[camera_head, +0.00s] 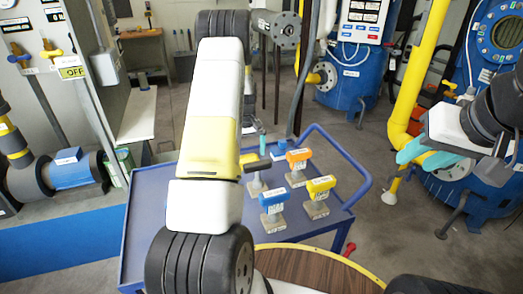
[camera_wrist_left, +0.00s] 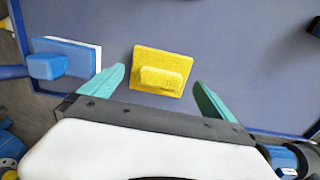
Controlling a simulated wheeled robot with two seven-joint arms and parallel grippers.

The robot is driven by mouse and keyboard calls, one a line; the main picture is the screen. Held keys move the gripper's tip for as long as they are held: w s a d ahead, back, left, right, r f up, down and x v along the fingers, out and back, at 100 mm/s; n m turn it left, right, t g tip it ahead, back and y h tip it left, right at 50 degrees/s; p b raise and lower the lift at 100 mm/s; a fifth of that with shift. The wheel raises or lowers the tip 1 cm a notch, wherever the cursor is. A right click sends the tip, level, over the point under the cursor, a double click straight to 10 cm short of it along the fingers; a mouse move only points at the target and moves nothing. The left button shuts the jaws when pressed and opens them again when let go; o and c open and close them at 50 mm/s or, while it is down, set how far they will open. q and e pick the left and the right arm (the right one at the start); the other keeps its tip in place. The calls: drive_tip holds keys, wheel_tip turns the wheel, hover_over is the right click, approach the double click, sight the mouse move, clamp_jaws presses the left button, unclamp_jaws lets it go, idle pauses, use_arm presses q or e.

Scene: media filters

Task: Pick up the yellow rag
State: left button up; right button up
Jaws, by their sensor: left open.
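In the left wrist view, a yellow pad-like piece with a raised yellow block on top (camera_wrist_left: 150,56) lies on the blue-grey surface; it looks like the yellow rag. My left gripper (camera_wrist_left: 160,79) is open, with one teal finger to each side of the yellow piece and nothing between them held. In the head view my left arm covers most of this gripper, and I cannot make out the rag there. My right gripper (camera_head: 425,155) is in the air at the right of the head view, away from the cart; its opening is unclear.
A blue cart (camera_head: 150,225) has a raised handle rail (camera_head: 345,165). On it stand blue (camera_head: 272,198), orange (camera_head: 298,156) and yellow (camera_head: 321,184) tagged pieces. A blue block (camera_wrist_left: 65,55) lies left of the yellow piece. A yellow pipe (camera_head: 415,80) rises near my right gripper.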

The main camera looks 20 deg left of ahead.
sight(248, 156)
use_arm(q)
wheel_tip(248, 156, down, 3)
drive_tip(key=c, duration=1.1)
drive_tip(key=shift+r, duration=0.15)
wheel_tip(248, 156, up, 10)
drive_tip(key=shift+f, duration=0.1)
